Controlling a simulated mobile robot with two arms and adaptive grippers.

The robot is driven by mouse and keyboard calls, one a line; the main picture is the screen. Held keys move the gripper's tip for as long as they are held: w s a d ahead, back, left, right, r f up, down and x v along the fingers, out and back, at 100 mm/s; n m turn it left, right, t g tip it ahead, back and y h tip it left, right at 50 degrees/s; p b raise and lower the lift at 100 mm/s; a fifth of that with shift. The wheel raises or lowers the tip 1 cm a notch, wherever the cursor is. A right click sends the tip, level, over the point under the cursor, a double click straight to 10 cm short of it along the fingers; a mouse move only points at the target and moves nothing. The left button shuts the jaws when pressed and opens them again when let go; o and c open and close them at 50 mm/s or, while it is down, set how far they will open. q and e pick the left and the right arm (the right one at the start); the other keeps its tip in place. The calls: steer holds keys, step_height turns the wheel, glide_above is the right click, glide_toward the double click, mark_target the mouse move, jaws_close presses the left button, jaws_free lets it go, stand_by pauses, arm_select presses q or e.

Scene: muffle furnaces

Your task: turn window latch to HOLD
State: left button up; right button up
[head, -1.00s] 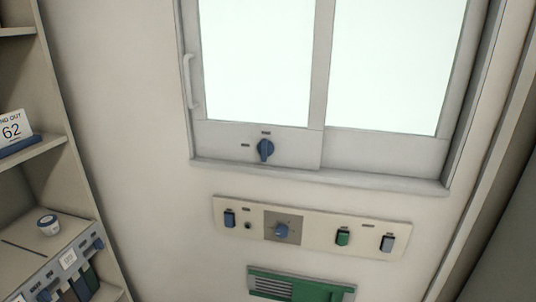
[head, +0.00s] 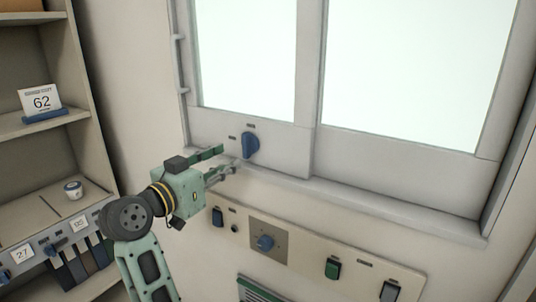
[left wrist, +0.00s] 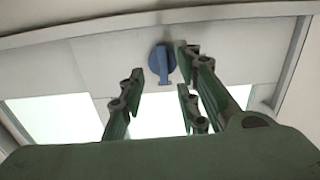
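The window latch (head: 250,145) is a blue knob on the lower frame of the window's left sash, with small dark labels to its left and above it. Its grip stands about upright. It also shows in the left wrist view (left wrist: 162,64), ahead of the fingers. My left gripper (head: 229,160) is open and empty, just left of the latch and slightly below it, with its fingers pointing toward it. In the left wrist view the fingers (left wrist: 160,92) are spread, and I see no contact with the latch. My right gripper is out of view.
Below the sill, a wall panel (head: 296,262) carries a blue dial (head: 265,242) and rocker switches, including a green one (head: 332,268). A shelf unit at the left holds a "62" card (head: 41,102) and a small jar (head: 73,189). The window sill (head: 380,205) juts out below the latch.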

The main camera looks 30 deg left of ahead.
mark_target(244, 147)
arm_select(q)
steer(key=w, duration=0.1)
steer(key=w+r+p, duration=0.1)
steer(key=w, duration=0.1)
steer(key=shift+w+a+r, duration=0.1)
steer(key=shift+w+r, duration=0.05)
steer(key=shift+w, duration=0.1)
steer(key=shift+w+d+p, duration=0.2)
steer(key=shift+w+p, duration=0.25)
steer(key=shift+w, duration=1.1)
jaws_close()
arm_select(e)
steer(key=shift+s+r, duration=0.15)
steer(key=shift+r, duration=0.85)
